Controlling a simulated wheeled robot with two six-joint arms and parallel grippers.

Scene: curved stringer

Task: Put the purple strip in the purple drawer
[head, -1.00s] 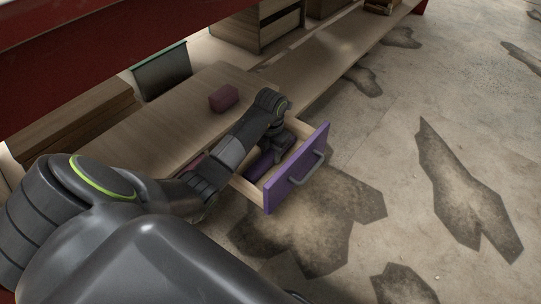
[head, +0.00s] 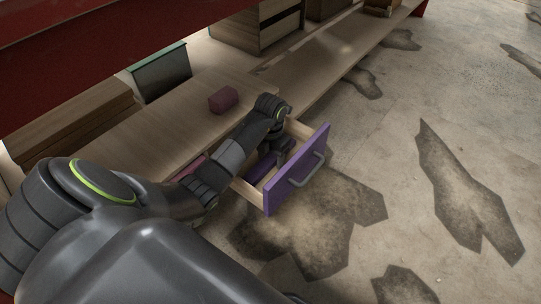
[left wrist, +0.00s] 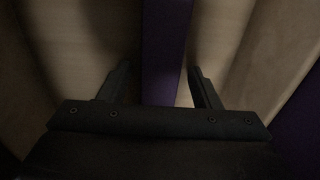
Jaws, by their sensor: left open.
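The purple drawer (head: 298,171) is pulled out from the wooden unit, with a grey handle on its front. The purple strip (head: 262,165) lies inside it, partly hidden by my left arm. My left gripper (head: 282,152) is inside or just above the open drawer. In the left wrist view, its two fingers (left wrist: 158,72) are open, one on each side of the purple strip (left wrist: 165,40), with gaps between. The strip appears to lie on the light wooden drawer floor. My right gripper is out of view.
A dark pink block (head: 223,99) sits on the wooden top (head: 175,115). A pinkish drawer front (head: 190,169) shows beside my left forearm. A dark bin with a green rim (head: 161,74) stands behind. The floor (head: 430,130) to the right is free.

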